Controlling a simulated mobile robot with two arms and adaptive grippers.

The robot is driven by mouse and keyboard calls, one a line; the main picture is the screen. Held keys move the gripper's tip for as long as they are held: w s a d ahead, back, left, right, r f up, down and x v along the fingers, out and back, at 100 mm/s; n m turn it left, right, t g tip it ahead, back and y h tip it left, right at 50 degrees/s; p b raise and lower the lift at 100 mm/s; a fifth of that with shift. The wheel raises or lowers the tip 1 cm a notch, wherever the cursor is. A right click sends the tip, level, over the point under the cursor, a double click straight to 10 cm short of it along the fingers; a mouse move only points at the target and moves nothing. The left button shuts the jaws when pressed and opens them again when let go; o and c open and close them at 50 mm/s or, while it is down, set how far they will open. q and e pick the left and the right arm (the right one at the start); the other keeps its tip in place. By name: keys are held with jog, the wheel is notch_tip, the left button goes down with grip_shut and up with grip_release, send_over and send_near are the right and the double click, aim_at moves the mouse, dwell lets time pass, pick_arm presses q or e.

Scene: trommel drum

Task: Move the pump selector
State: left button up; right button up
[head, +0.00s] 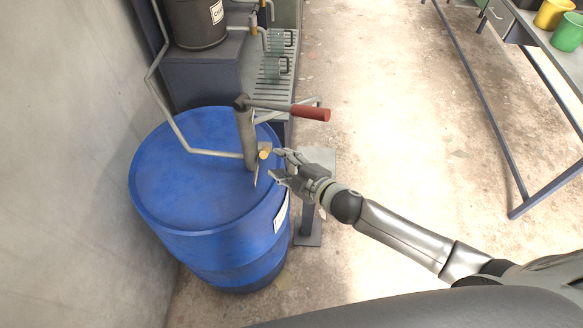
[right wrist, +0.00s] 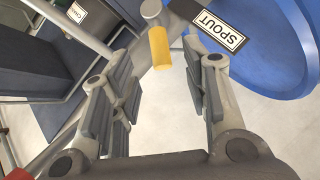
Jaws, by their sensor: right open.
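The pump selector is a short yellow handle (head: 265,152) low on the grey hand pump (head: 246,135), which stands on top of a blue drum (head: 190,190). In the right wrist view the yellow handle (right wrist: 160,48) hangs from a grey round pivot, beside a white label reading SPOUT (right wrist: 220,29). My right gripper (head: 276,164) is open just right of the handle in the head view. In the right wrist view its fingers (right wrist: 160,68) are spread on either side of the handle's line, with no clear contact. My left gripper is out of view.
The pump's red-gripped lever (head: 310,113) sticks out to the right above my right gripper. A bent grey pipe (head: 175,125) runs from the pump to the left. A concrete wall (head: 70,180) is at left. Open floor (head: 400,130) lies to the right, before a table with cups.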

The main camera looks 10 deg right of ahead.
jog(key=v, duration=0.3)
jog(key=shift+s+d+r, duration=0.1)
jog(key=shift+s, duration=0.1)
